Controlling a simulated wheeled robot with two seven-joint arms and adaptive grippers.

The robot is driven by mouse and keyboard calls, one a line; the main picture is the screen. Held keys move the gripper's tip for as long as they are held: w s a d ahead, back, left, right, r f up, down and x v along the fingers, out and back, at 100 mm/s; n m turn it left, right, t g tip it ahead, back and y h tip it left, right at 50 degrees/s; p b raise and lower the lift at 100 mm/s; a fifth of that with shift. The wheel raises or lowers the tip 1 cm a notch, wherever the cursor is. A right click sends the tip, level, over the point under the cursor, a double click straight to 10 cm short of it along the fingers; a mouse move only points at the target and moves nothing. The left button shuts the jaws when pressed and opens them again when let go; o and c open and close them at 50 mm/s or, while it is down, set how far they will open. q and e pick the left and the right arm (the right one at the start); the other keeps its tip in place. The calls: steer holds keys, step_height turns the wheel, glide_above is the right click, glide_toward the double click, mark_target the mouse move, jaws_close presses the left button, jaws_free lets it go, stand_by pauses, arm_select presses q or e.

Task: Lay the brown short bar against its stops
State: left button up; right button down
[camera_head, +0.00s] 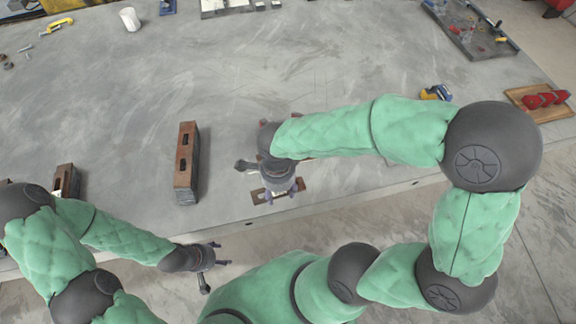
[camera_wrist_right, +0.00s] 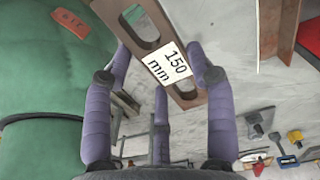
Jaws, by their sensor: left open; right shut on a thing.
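My right gripper (camera_head: 276,184) is shut on a flat brown slotted bar (camera_head: 300,185) near the table's front edge. In the right wrist view the bar (camera_wrist_right: 187,92) runs slantwise between the purple fingers (camera_wrist_right: 160,78) and carries a white "150 mm" label. The gripper hides its middle in the head view, and I cannot tell whether it touches the table. My left gripper (camera_head: 208,257) is open and empty, in front of the table edge. I cannot make out which parts are the bar's stops.
A long brown slotted block (camera_head: 186,165) stands on the table left of my right gripper. A similar shorter block (camera_head: 66,182) is further left. A white cup (camera_head: 130,19), yellow clamp (camera_head: 57,25), dark tray (camera_head: 470,28) and wooden board (camera_head: 540,103) lie around. The table's middle is clear.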

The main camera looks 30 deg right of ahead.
steer(key=shift+m, duration=0.3)
steer(key=shift+w+d+f, duration=0.1)
steer(key=shift+f, duration=0.05)
steer(key=w+d+f+b, duration=0.2)
steer(key=w+d+f, duration=0.2)
steer(key=w+d+f+b, duration=0.2)
steer(key=w+d+f, duration=0.2)
steer(key=shift+w+d, duration=0.25)
steer(key=shift+w, duration=0.05)
steer(key=shift+w+d+f+b, duration=0.15)
steer(key=shift+w+d+f, duration=0.1)
steer(key=shift+f, duration=0.2)
steer(key=shift+w+d+f+b, duration=0.15)
steer(key=shift+w+d+f, duration=0.1)
steer(key=shift+f, duration=0.15)
step_height(320, 180, down, 3)
steer(key=shift+w+f+b, duration=0.1)
steer(key=shift+b, duration=0.6)
